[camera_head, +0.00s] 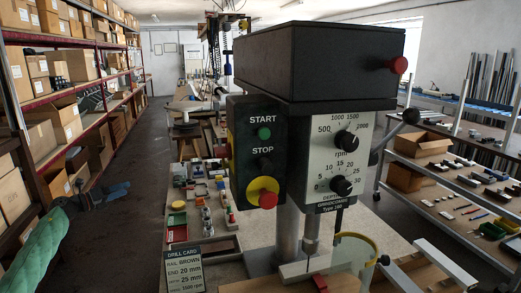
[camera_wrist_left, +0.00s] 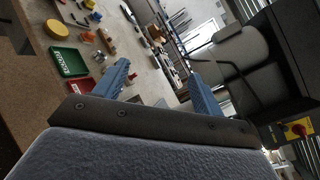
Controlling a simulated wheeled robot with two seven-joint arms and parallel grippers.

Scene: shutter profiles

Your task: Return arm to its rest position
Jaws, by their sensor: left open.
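My left gripper (camera_head: 108,193) is at the left of the head view, with its green padded arm coming in from the lower left. It is over the aisle between the shelves and the workbench, apart from both in the picture. In the left wrist view its two blue fingers (camera_wrist_left: 158,72) stand wide apart with nothing between them. The bench with small parts and a green tray (camera_wrist_left: 68,62) shows beyond them. The left gripper is open and empty. My right gripper does not show in either view.
A drill press (camera_head: 318,110) with start and stop buttons stands in front, above the workbench (camera_head: 218,250). Its drill card (camera_head: 183,272) is at the lower left of it. Shelves with cardboard boxes (camera_head: 68,122) line the left. A parts rack (camera_head: 455,185) stands right.

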